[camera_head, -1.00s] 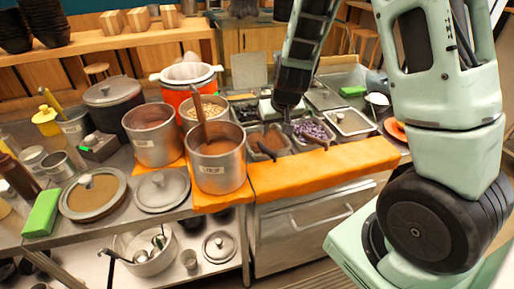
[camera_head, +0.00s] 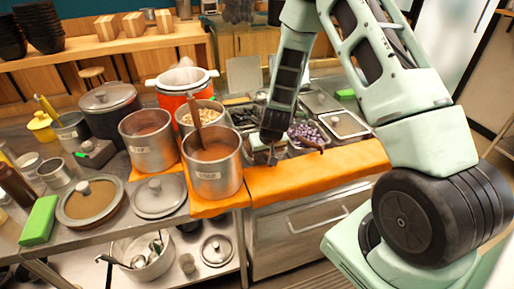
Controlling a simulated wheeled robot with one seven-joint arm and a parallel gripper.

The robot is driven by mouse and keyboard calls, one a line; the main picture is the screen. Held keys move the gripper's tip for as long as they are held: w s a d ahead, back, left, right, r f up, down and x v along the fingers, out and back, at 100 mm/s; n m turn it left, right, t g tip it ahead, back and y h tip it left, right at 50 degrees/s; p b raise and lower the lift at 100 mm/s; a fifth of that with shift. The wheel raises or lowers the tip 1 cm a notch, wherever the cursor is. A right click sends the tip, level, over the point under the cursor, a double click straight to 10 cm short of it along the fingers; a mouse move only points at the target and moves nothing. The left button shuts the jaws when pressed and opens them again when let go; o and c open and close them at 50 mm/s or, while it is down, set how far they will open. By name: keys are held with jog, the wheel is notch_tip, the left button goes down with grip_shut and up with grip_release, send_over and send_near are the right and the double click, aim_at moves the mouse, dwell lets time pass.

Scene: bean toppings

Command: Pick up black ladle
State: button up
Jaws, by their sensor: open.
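My gripper (camera_head: 271,157) points down over the front edge of the topping trays, just right of the soup pot. It is open, though its fingers are small and dark here. A dark handle (camera_head: 310,145), possibly the black ladle's, sticks out over the front of the tray of purple topping (camera_head: 306,131), a little right of my gripper. The rest of that utensil is hard to make out. My gripper and forearm hide the brown topping tray and any handle there. I cannot tell whether my fingers touch a utensil.
The tall soup pot (camera_head: 214,178) with a brown ladle (camera_head: 195,110) standing in it is close left of my gripper. An orange cloth (camera_head: 320,172) covers the counter's front edge. A bowl with utensils (camera_head: 143,268) sits on the lower shelf.

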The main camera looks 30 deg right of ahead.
jog(key=shift+w+f, duration=0.1)
jog(key=shift+f, duration=0.2)
grip_shut()
jog(key=shift+r, duration=0.15)
